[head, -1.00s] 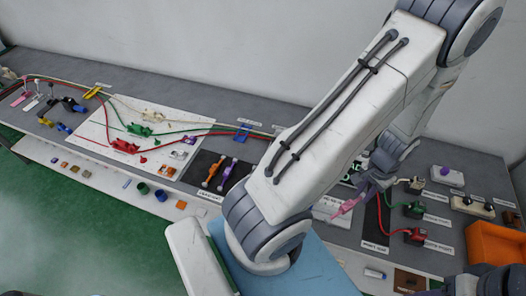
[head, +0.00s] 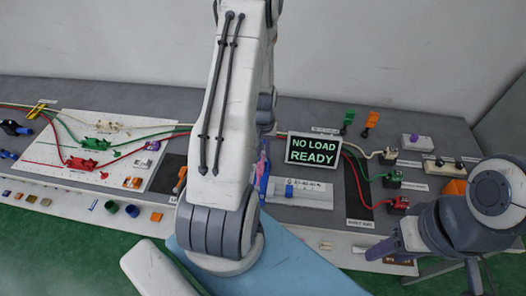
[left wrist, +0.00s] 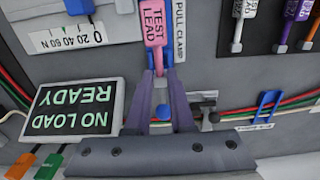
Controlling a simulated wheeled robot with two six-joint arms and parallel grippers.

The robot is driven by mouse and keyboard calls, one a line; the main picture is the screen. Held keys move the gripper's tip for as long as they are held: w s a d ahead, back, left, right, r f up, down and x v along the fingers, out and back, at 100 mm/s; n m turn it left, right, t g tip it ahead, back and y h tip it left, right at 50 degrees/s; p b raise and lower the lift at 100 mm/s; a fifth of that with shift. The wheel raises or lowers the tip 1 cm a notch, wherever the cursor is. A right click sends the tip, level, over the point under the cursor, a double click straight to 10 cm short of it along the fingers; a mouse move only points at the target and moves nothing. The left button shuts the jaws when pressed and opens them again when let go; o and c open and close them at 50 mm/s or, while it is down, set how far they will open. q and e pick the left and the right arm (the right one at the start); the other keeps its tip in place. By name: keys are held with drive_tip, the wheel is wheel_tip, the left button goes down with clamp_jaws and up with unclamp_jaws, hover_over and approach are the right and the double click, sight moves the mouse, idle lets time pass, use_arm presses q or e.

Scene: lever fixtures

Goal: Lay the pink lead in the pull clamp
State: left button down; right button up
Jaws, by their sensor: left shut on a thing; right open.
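The pink test lead (left wrist: 153,25) is between the fingertips of my left gripper (left wrist: 161,75) in the left wrist view. The gripper is shut on its near end. Blue parts of the pull clamp (left wrist: 171,52) show right beside and under the lead, next to the "PULL CLAMP" label. I cannot tell whether the lead is seated or just above the clamp. In the head view my left arm hides most of this spot; a bit of pink lead (head: 259,165) shows right of the arm. My right gripper (head: 373,253) is open and empty near the front edge at the right.
Red, green and white connectors sit to the right, with a red one (head: 397,205) nearest. A white board (head: 105,150) with clips lies left. An orange bin (head: 455,187) is far right.

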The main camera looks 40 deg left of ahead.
sight(263, 155)
use_arm(q)
drive_tip(key=shift+s, duration=0.15)
drive_tip(key=shift+f+b, duration=1.15)
drive_tip(key=shift+f, duration=0.4)
drive_tip(key=shift+f, duration=0.1)
drive_tip(key=shift+f+b, duration=0.45)
drive_tip(key=shift+f, duration=0.15)
drive_tip(key=shift+f, duration=0.15)
drive_tip(key=shift+f+b, duration=0.55)
drive_tip(key=shift+f, duration=0.05)
drive_tip(key=shift+d+f, duration=0.1)
drive_tip(key=shift+f, duration=0.15)
